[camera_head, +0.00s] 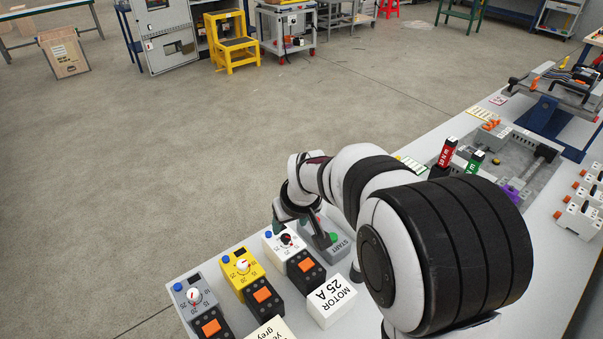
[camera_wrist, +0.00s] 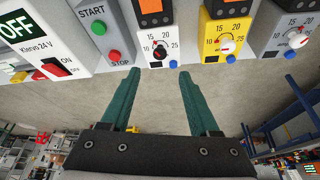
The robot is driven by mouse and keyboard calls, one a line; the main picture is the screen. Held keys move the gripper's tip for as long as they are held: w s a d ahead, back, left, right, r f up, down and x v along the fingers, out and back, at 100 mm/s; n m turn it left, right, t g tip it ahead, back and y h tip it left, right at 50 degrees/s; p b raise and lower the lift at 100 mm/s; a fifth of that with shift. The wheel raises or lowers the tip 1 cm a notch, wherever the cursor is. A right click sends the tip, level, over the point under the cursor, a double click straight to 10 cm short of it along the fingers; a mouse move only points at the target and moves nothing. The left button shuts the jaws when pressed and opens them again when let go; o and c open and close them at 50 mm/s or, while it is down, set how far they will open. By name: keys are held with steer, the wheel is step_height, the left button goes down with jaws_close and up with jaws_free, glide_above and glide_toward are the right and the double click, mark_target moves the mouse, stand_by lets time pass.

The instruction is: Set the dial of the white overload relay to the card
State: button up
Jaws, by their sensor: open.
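The white overload relay (camera_head: 271,243) stands in a row of relays on the bench. Its black dial (camera_head: 287,241) faces up in the head view. The wrist view shows this white relay (camera_wrist: 146,22) and its dial (camera_wrist: 160,51), with marks 10, 15, 20 and 25 around it; I cannot read the pointer's setting surely. A white card block (camera_head: 333,301) reads "MOTOR 25 A". My gripper (camera_wrist: 161,72) is open and empty, its two green fingers apart, tips just short of the dial and to either side of it. In the head view my arm partly hides the gripper (camera_head: 281,222).
A yellow relay (camera_head: 239,261) and a grey relay (camera_head: 184,285) stand beside it, each with a white dial. A grey START/STOP box (camera_head: 331,250) is close on the other side. A cream card (camera_head: 268,331) is partly cut off.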

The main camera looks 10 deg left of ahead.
mark_target(286, 237)
steer(key=x, duration=0.8)
steer(key=shift+f, duration=0.2)
jaws_close()
